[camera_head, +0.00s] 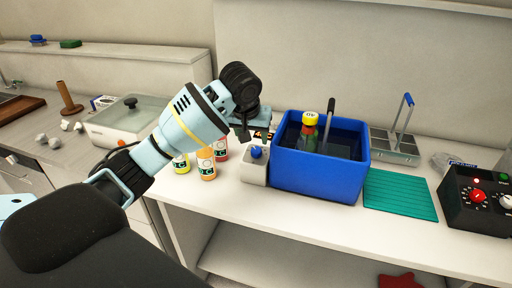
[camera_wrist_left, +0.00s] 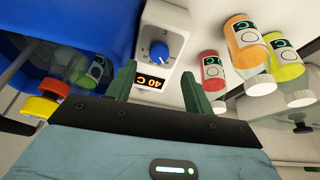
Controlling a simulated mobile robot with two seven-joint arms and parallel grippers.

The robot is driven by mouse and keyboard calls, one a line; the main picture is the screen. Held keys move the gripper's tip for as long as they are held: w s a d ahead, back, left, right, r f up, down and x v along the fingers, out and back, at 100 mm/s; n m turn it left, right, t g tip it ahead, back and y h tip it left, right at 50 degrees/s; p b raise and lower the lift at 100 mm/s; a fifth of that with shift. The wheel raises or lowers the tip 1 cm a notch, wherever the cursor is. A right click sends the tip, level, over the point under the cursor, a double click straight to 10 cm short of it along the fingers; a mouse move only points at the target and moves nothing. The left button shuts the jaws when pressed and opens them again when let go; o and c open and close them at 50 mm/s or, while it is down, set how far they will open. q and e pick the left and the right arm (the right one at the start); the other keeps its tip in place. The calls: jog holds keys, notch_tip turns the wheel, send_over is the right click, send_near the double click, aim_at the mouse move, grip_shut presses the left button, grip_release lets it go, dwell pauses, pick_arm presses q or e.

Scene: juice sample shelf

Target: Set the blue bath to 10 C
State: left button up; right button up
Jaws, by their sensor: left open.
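The blue bath (camera_head: 318,178) is a blue tub of liquid on the white counter. A white control box (camera_head: 254,170) at its left side carries a blue knob (camera_head: 256,152). In the left wrist view the knob (camera_wrist_left: 160,52) has a small orange display (camera_wrist_left: 153,83) beside it, which appears to read 40 C. My left gripper (camera_wrist_left: 157,84) is open, with its two green fingers apart on either side of the display and short of the knob. In the head view my left gripper (camera_head: 257,128) hangs just above the control box. My right gripper is not in view.
A bottle with a yellow cap (camera_head: 308,132) stands in the bath. Several juice bottles (camera_head: 205,164) stand left of the control box. A teal mat (camera_head: 400,195), a metal rack (camera_head: 394,146) and a black device with a red knob (camera_head: 477,197) are to the right.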

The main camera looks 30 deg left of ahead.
aim_at(256, 151)
pick_arm(q)
jog(key=x, duration=0.7)
jog(key=shift+w, duration=0.15)
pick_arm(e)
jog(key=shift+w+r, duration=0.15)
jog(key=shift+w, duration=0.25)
pick_arm(q)
jog(key=c, duration=1)
